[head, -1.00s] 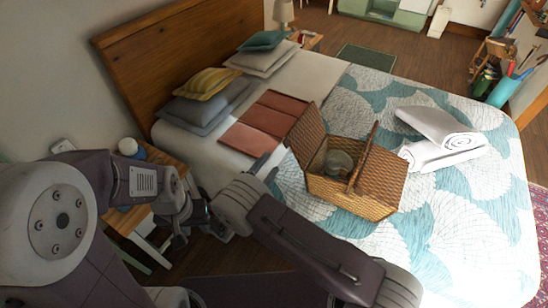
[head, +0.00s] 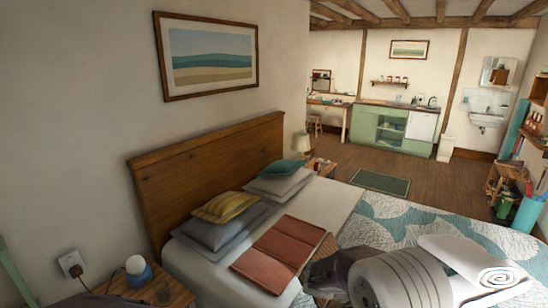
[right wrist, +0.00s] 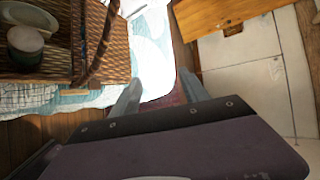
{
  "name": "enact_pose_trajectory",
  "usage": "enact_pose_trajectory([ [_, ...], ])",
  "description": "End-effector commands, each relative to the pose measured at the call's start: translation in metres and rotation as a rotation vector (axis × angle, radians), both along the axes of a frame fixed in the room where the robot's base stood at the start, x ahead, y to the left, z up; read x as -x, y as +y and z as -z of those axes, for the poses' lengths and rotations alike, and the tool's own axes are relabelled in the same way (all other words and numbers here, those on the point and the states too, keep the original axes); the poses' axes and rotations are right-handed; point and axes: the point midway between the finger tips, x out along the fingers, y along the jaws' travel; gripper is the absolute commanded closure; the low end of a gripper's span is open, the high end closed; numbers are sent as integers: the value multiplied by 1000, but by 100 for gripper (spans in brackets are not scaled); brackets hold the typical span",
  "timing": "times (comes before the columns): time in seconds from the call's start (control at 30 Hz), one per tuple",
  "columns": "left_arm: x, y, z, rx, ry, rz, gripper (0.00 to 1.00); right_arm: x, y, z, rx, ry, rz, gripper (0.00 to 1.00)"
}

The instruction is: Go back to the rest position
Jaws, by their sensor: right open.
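My right gripper (right wrist: 160,94) shows in the right wrist view with its two grey fingers spread apart and nothing between them. It is to the right of the wicker basket (right wrist: 105,55) and apart from it in that picture. In the head view my own arm links fill the bottom centre and hide most of the basket and part of the bed. No fingertips of the right gripper show there. My left gripper is out of both current views.
A bedside table (head: 180,292) holds a blue-and-white round object (head: 137,268) at lower left. Open wooden floor (head: 350,160) lies beyond the bed.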

Motion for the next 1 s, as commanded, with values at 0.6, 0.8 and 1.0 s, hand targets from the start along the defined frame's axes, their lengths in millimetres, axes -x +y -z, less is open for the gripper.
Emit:
enact_pose_trajectory([
  [0.6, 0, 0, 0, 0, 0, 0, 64, 119, 131, 88, -379, -1506, 2596, 47],
  [0.8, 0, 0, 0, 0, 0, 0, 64, 120, 131, 88, -359, -1518, 2616, 47],
  [1.0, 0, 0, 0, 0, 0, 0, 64, 120, 131, 88, -360, -1518, 2614, 47],
])
